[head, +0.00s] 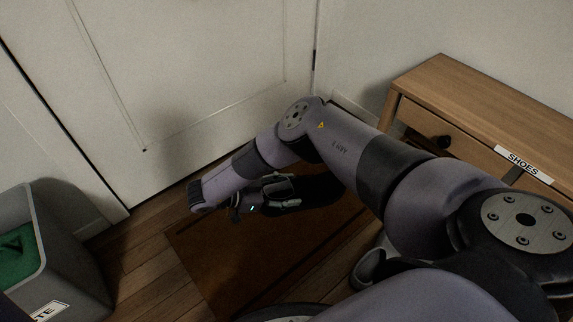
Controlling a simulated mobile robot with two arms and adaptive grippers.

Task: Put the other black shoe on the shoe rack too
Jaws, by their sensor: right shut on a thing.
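My right gripper (285,194) is low over the brown mat in front of the door, partly covered by my own arm. It is shut on a dark thing, which looks like the black shoe (321,190). The shoe extends right from the fingers, and the arm hides part of it. I cannot tell whether it touches the mat. The wooden shoe rack (440,83) stands against the right wall, with a label reading "SHOES" (523,164). My arm hides its lower part, and no other black shoe is clear. My left gripper is not in view.
The brown mat (235,268) lies on the wooden floor. A white door (190,70) closes off the back. A grey bin (75,240) with green inside stands at the left. The rack's drawer (425,117) has a dark knob. Its visible top is bare.

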